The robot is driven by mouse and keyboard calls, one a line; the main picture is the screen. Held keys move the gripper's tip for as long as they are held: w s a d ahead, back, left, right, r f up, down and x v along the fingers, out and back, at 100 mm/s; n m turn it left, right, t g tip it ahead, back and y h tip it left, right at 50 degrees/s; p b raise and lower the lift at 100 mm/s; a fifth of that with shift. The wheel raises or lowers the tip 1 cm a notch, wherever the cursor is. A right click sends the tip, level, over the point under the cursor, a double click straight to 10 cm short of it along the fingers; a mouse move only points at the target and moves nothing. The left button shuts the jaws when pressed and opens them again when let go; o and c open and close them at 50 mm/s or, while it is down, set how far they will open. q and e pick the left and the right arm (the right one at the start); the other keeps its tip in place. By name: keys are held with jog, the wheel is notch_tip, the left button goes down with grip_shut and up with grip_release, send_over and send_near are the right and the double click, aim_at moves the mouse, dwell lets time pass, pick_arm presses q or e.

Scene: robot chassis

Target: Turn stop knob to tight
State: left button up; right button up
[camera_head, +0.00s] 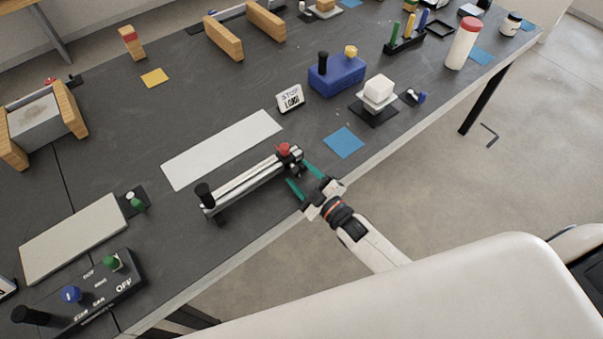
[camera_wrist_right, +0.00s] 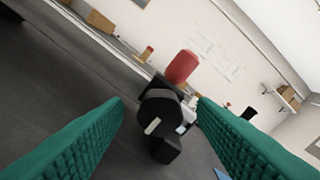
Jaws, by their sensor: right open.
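A rail fixture (camera_head: 247,183) lies on the dark table, with a red knob (camera_head: 284,149) on top near its right end. A small black part at that end is partly hidden in the head view. In the right wrist view it is a round black knob (camera_wrist_right: 158,110) with a white mark and a block below; the red knob (camera_wrist_right: 182,66) stands behind it. My right gripper (camera_head: 302,178) has green fingers spread open at this end. In the wrist view the fingers (camera_wrist_right: 160,104) lie either side of the black knob, apparently without touching it. My left gripper is out of view.
A small sign (camera_head: 290,98) stands behind the fixture; its top line looks like STOP. A black post (camera_head: 203,192) rises at the rail's left end. A blue block (camera_head: 336,75), blue mat (camera_head: 344,142) and white plate (camera_head: 222,149) lie around. The table's front edge is close.

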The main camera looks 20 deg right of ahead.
jog(key=shift+w+a, duration=0.1)
jog(key=shift+w, duration=0.15)
jog(key=c, duration=1)
